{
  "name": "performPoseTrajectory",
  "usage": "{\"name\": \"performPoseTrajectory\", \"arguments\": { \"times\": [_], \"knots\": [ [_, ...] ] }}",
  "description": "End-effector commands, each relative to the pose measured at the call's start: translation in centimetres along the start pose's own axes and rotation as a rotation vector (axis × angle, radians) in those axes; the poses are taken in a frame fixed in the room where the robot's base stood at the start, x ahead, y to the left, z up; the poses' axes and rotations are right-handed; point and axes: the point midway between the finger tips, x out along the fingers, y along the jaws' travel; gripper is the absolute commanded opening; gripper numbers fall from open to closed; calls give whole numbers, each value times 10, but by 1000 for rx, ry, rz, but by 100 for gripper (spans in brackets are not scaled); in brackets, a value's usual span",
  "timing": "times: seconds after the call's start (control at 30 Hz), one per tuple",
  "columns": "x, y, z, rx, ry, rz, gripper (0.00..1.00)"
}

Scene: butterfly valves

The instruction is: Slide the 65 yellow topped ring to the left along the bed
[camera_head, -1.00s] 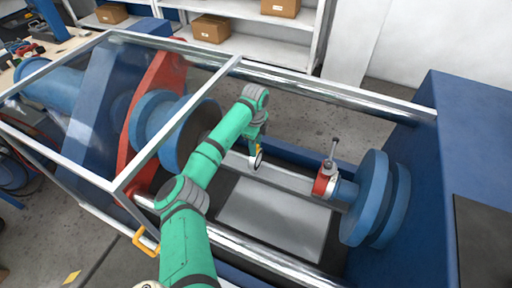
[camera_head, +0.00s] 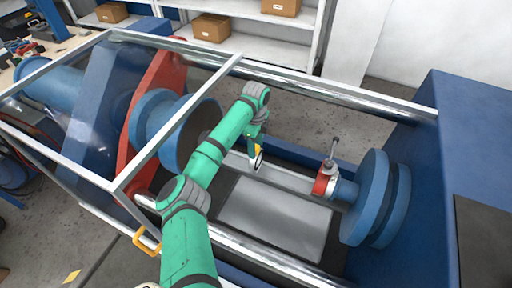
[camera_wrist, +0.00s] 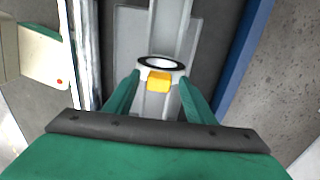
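The yellow-topped ring (camera_head: 258,160) is a white ring with a dark opening and a yellow block on its top side. It is at the bed (camera_head: 236,165), left of the red-collared part. In the wrist view the ring (camera_wrist: 160,64) lies just at my fingertips, with its yellow block (camera_wrist: 158,82) between them. My gripper (camera_wrist: 160,76) has its two green fingers apart, one on each side of the block. Small gaps show beside the block; contact with the white ring cannot be told. In the head view my gripper (camera_head: 258,143) is right above the ring, partly hidden by my wrist.
A red-collared part with an upright handle (camera_head: 326,180) is to the right, before blue discs (camera_head: 370,198). Blue discs (camera_head: 165,125) and a red plate (camera_head: 140,120) stand left. Metal rails (camera_head: 330,95) run along the machine. A grey plate (camera_head: 275,215) lies in front.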

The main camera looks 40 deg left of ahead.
Motion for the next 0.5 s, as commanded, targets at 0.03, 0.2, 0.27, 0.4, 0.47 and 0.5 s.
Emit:
{"name": "performPoseTrajectory", "arguments": {
  "times": [0.03, 0.2, 0.27, 0.4, 0.47, 0.5],
  "knots": [
    [-11, -2, 0, 1, -1, -7, 50],
    [-46, -2, 1, 2, -2, -10, 50],
    [-57, -2, 1, 1, -2, -10, 50],
    [-80, -2, 1, 1, -3, -12, 50],
    [-86, -2, 1, 1, -3, -11, 50],
    [-90, -1, 1, 1, -3, -10, 50]
  ]
}}
